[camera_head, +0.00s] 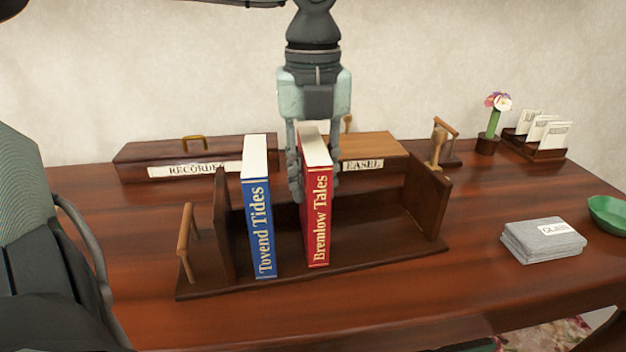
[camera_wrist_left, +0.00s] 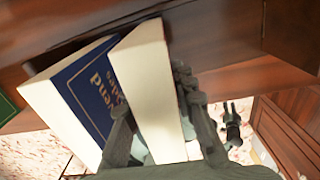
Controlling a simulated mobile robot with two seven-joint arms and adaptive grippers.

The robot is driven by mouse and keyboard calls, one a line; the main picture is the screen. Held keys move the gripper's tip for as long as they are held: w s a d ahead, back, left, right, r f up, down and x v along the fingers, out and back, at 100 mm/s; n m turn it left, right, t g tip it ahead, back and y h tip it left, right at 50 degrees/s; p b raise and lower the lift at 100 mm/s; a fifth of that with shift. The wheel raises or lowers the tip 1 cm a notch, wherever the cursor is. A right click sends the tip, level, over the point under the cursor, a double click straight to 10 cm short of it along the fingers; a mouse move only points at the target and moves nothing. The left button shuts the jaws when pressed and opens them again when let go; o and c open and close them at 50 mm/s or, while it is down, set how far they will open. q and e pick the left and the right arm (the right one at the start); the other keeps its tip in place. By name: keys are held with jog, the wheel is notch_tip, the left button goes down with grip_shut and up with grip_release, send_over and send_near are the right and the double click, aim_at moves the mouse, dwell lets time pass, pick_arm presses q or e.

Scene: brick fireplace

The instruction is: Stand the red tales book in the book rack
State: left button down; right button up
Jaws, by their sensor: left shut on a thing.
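The red book lettered "Bremlow Tales" (camera_head: 317,215) is upright in the dark wooden book rack (camera_head: 385,245), spine facing me. Its lower end is at or just above the rack floor; I cannot tell whether it touches. My left gripper (camera_head: 314,180) comes down from above behind it, shut on its sides. In the left wrist view the fingers (camera_wrist_left: 165,130) hold the red book (camera_wrist_left: 150,85), whose pale pages show. The blue book lettered "Tovend Tides" (camera_head: 260,215) stands to its left in the rack, with a gap between them.
The rack has end walls (camera_head: 432,203) and free floor right of the red book. Behind it are a recorder box (camera_head: 225,157) and an easel box (camera_head: 375,146). Grey folded cloths (camera_head: 543,243), a green bowl (camera_head: 609,214), a flower pot (camera_head: 487,145) and a card holder (camera_head: 535,148) stand right.

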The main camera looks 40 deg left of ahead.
pick_arm(q)
jog(key=shift+f, duration=0.2)
pick_arm(e)
jog(key=shift+f, duration=0.25)
pick_arm(q)
jog(key=c, duration=1.7)
grip_release()
jog(key=o, duration=0.4)
jog(key=shift+o, duration=0.2)
pick_arm(e)
jog(key=shift+w+r, duration=0.1)
jog(key=shift+r, duration=0.4)
pick_arm(q)
jog(key=shift+r, duration=0.1)
notch_tip(320, 180, up, 11)
jog(key=shift+r, duration=0.5)
pick_arm(e)
jog(key=shift+s+f, duration=0.25)
jog(key=shift+f, duration=0.55)
